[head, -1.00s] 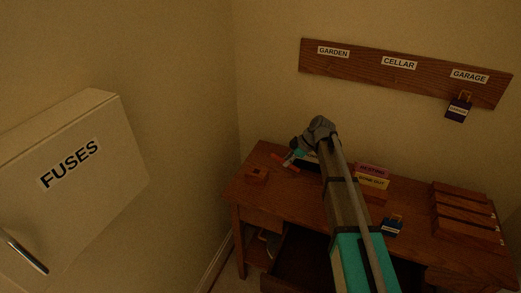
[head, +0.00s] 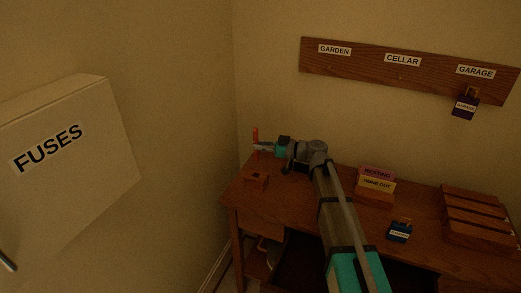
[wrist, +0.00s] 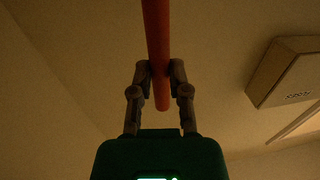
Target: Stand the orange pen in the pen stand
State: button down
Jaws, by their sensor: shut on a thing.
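The orange pen (head: 256,137) is upright in the head view, above the back left part of the desk. My gripper (head: 261,146) is shut on the pen and reaches it from the right. In the wrist view the pen (wrist: 157,45) passes between the fingertips of my gripper (wrist: 160,72), with one end sticking out a little past them. The pen stand (head: 257,180) seems to be the small wooden block with a dark opening at the desk's left end. The pen is apart from it, higher and farther back. The pen's lower end is hard to make out.
A key board (head: 400,70) hangs on the wall. A fuse box (head: 65,155) is at left.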

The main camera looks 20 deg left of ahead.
jog(key=shift+r, duration=0.1)
dwell(0.4)
jog(key=shift+f+b, duration=2.85)
jog(key=shift+f, duration=0.1)
jog(key=shift+f+b, duration=1.5)
jog(key=shift+b, duration=0.05)
dwell(0.3)
jog(key=shift+r+p, duration=0.3)
jog(key=shift+r+p, duration=0.7)
jog(key=shift+r, duration=0.25)
dwell(1.5)
